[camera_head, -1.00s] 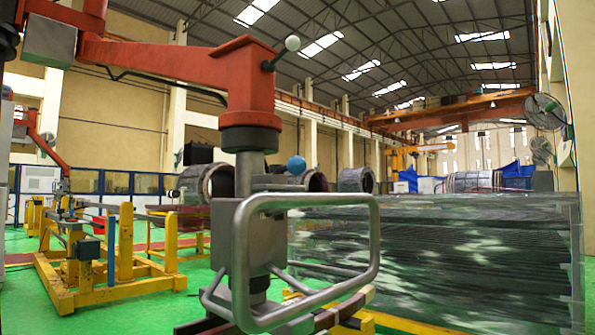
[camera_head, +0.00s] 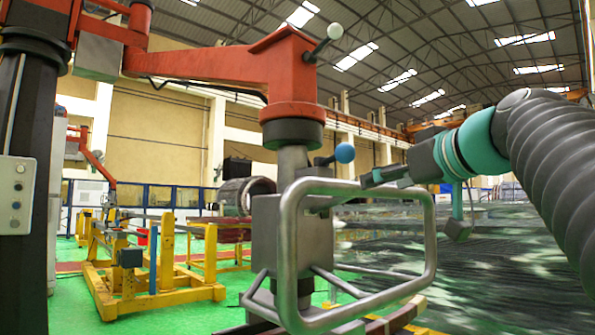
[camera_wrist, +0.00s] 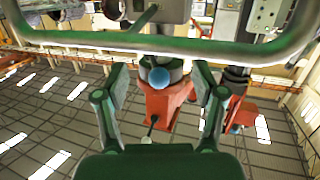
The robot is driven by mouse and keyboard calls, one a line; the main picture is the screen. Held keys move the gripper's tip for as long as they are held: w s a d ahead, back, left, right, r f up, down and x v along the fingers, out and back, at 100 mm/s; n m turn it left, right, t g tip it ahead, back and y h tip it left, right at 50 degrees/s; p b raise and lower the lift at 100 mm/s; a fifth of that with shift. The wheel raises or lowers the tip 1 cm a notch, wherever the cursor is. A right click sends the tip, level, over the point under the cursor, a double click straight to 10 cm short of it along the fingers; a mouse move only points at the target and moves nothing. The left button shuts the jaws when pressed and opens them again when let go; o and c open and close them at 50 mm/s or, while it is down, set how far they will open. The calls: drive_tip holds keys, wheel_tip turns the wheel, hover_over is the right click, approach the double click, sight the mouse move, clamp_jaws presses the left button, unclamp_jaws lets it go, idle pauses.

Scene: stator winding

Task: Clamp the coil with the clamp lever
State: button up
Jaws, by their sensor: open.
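The clamp lever with a blue ball knob (camera_head: 344,152) sticks out of the grey clamp head under the red arm of the winding machine. In the wrist view the blue knob (camera_wrist: 160,77) appears between my spread fingers. My gripper (camera_head: 368,180) is open and empty, reaching in from the right near the knob and behind the tubular handle frame. Its fingers (camera_wrist: 161,80) are apart on both sides of the knob, and I cannot tell the remaining depth. A dark and brownish bar, seemingly the coil (camera_head: 398,317), shows partly at the bottom, mostly hidden or cut off.
The grey tubular handle frame (camera_head: 430,240) stands close around the clamp head and crosses the wrist view. A second lever with a white knob (camera_head: 335,30) sits above on the red arm (camera_head: 215,73). A yellow stand (camera_head: 155,285) is at left on green floor.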

drive_tip(key=n+t, duration=0.2)
approach(352, 153)
drive_tip(key=shift+y, duration=0.4)
drive_tip(key=p+x, duration=0.2)
drive_tip(key=x, duration=1)
drive_tip(key=shift+w+d+f, duration=0.15)
clamp_jaws()
